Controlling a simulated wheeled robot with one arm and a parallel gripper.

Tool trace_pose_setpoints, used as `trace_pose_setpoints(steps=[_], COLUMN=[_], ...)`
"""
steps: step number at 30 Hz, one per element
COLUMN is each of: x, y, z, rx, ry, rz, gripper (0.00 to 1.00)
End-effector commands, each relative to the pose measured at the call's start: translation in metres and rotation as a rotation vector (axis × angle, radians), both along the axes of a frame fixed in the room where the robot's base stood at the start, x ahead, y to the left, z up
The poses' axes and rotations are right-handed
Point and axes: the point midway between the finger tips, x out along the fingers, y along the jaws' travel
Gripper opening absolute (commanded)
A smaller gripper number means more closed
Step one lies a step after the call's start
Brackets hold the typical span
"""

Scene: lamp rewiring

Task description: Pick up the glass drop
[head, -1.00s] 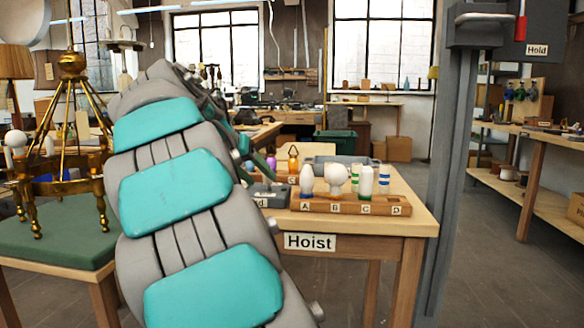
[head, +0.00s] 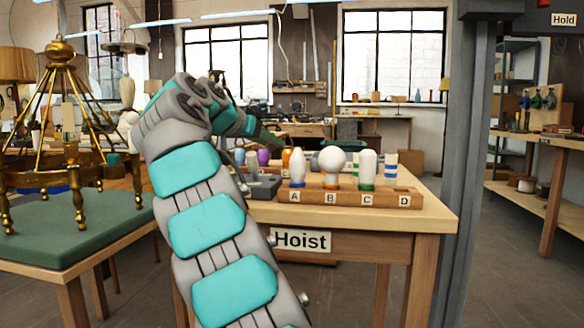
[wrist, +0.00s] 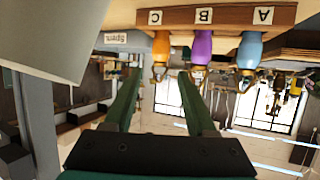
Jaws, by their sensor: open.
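Three glass drops stand in a row in a wooden rack on the bench: blue (head: 239,156), purple (head: 263,157) and orange (head: 287,157). The wrist view is upside down and shows the blue drop (wrist: 249,50) at label A, the purple drop (wrist: 202,47) at B and the orange drop (wrist: 161,47) at C, each with a metal hook. My gripper (wrist: 158,78) is open and empty. The orange drop shows beyond the gap between its fingers, and the purple one just right of the right finger. In the head view my gripper (head: 262,135) is small, near the drops.
A wooden rack (head: 405,200) of bulbs labelled A to D stands in front on the Hoist bench (head: 420,222). A grey tray (head: 264,187) lies left of it. A brass chandelier (head: 62,140) stands on a green-topped table at left. A grey post (head: 470,150) rises at right.

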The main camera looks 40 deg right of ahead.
Motion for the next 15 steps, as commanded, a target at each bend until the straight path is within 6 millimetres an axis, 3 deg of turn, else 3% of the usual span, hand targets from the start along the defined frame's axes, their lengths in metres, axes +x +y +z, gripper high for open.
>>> trace_pose_setpoints(steps=[15], x=[0.016], y=[-0.046], z=[-0.014], rx=[0.001], ry=[0.002], rz=[-0.001], gripper=[0.56])
